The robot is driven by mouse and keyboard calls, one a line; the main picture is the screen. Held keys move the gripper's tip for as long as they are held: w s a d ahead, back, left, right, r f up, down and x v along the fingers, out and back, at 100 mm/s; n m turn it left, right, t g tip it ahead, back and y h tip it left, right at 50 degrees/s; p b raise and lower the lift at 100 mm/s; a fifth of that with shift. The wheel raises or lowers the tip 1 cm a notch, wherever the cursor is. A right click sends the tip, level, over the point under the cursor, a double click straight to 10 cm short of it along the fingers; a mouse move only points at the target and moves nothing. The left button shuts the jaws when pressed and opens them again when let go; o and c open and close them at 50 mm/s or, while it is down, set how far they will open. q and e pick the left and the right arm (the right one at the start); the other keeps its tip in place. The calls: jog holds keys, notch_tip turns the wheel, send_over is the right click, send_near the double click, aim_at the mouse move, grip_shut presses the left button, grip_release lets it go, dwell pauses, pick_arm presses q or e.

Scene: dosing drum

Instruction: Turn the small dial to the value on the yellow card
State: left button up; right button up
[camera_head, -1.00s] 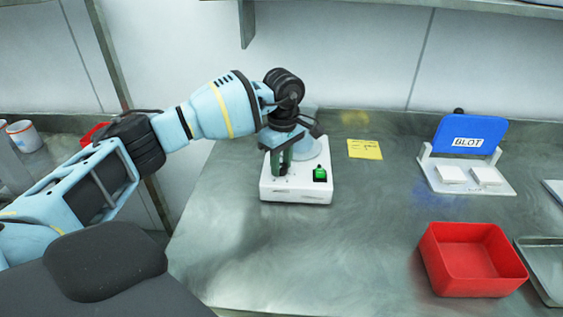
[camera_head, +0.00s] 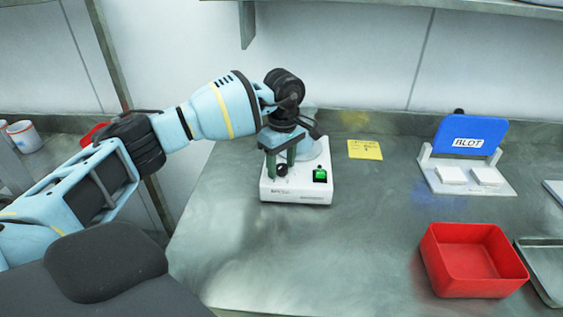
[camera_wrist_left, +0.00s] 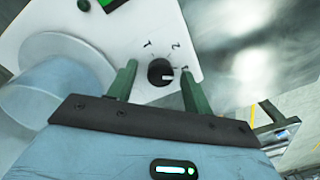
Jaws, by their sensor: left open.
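The small dial (camera_wrist_left: 160,72) is a black round knob with a white pointer mark, on the front of a white device (camera_head: 296,190). Faint printed marks surround it in the left wrist view; the pointer faces right. My left gripper (camera_head: 283,164) is over the device, pointing down, its two green fingers apart on either side of the dial (camera_head: 282,170). A gap shows between the dial and each finger. The yellow card (camera_head: 365,149) lies on the bench right of the device; its writing is too small to read. My right gripper is not in view.
The device carries a green lit display (camera_head: 320,176) and a pale drum (camera_wrist_left: 55,83). A red bin (camera_head: 472,262) and a blue stand labelled BLOT (camera_head: 468,137) are to the right. The bench in front of the device is clear.

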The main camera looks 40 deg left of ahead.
aim_at(282, 165)
pick_arm(q)
jog(key=shift+w+r, duration=0.15)
jog(key=shift+r, duration=3.75)
jog(key=shift+f, duration=0.1)
